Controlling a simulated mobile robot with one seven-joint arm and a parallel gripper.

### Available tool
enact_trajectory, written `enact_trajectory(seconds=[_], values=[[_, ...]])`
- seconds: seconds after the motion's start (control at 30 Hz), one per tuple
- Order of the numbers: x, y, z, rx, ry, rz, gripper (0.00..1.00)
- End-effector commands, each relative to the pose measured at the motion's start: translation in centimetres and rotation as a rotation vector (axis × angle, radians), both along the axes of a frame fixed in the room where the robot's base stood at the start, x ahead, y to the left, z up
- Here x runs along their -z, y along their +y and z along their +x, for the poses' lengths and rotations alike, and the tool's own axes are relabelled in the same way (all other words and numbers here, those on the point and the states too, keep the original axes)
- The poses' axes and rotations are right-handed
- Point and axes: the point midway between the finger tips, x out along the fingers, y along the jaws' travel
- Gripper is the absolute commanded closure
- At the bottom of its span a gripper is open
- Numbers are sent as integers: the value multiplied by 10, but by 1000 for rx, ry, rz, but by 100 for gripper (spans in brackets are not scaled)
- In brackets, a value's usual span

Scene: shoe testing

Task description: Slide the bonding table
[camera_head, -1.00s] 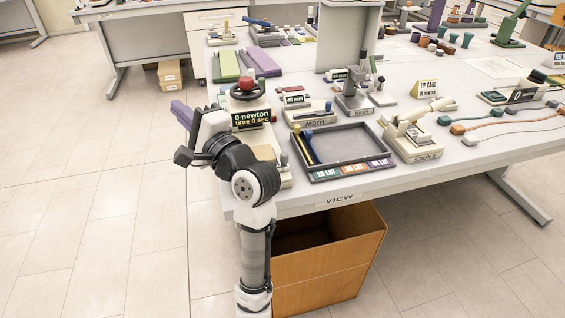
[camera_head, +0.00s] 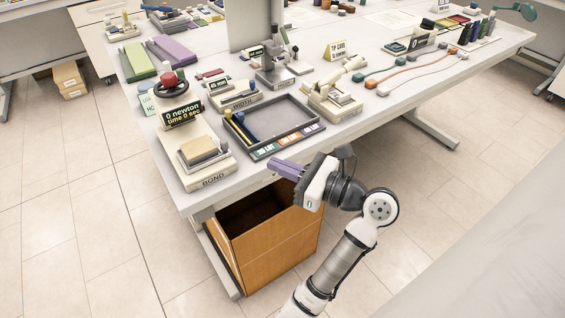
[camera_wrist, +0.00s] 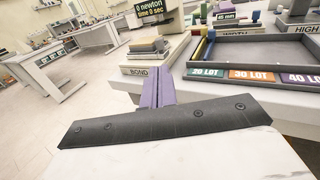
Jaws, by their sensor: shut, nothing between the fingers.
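The bonding device, labelled BOND (camera_head: 213,180), stands at the table's near left corner. Its small table (camera_head: 200,150) carries a tan block and sits at the front of the base. A dark handwheel with a red knob (camera_head: 170,80) and a display reading "0 newton, time 0 sec" (camera_head: 182,114) stand behind it. In the wrist view the BOND base (camera_wrist: 139,72) is ahead and left of the fingers. My gripper (camera_head: 275,164) has purple fingers, shut and empty, at the table's front edge, right of the device. Its fingers (camera_wrist: 157,76) point toward the table edge.
A dark tray (camera_head: 275,120) with LOT labels lies right of the device, near my fingers. A WIDTH gauge (camera_head: 238,97) and a STAPLE device (camera_head: 335,103) stand nearby. An open brown box (camera_head: 270,245) is under the table edge.

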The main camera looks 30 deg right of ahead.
Motion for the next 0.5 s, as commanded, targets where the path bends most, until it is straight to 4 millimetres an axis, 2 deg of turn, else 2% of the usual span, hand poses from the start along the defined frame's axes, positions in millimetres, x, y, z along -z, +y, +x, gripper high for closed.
enact_trajectory(seconds=[0.2,0.5], values=[[-1,26,44,-6,0,-1,100],[0,47,83,-2,0,-1,100]])
